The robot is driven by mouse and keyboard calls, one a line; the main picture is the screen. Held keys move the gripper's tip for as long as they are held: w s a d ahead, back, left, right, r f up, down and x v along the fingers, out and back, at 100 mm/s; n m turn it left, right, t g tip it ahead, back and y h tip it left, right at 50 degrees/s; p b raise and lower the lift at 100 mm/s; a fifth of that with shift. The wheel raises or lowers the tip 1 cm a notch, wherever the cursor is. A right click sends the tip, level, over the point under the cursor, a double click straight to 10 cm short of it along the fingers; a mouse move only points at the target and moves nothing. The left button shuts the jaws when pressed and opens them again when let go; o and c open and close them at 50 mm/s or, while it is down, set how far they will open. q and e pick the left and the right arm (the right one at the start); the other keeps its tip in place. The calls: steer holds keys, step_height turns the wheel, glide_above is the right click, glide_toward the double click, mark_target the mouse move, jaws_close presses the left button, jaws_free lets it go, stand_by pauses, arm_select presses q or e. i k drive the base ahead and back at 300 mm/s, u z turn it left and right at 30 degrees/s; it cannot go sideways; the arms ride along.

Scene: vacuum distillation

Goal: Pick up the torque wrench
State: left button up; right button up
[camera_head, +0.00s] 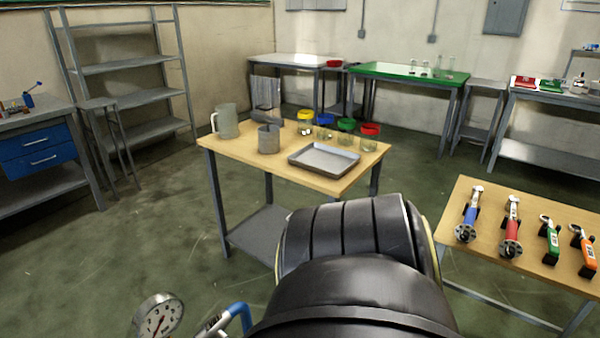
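One has a blue handle (470,214), one a red handle (512,226), one a green handle (552,240) and one an orange handle (587,250). The blue and red ones have round dark parts at their near ends. They are too small for me to tell which is the torque wrench. A large black ribbed arm part of mine fills the bottom middle and reaches close to this table. Neither gripper shows.
A dial gauge (158,318) and a blue curved bar (240,314) stand at the bottom left. A middle wooden table (225,150) holds a metal tray (324,159), a jug (227,121) and coloured-lid jars. Open floor lies at the left.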

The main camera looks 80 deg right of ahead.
mark_target(468, 222)
steer(key=z, duration=4.95)
steer(key=i, duration=0.1)
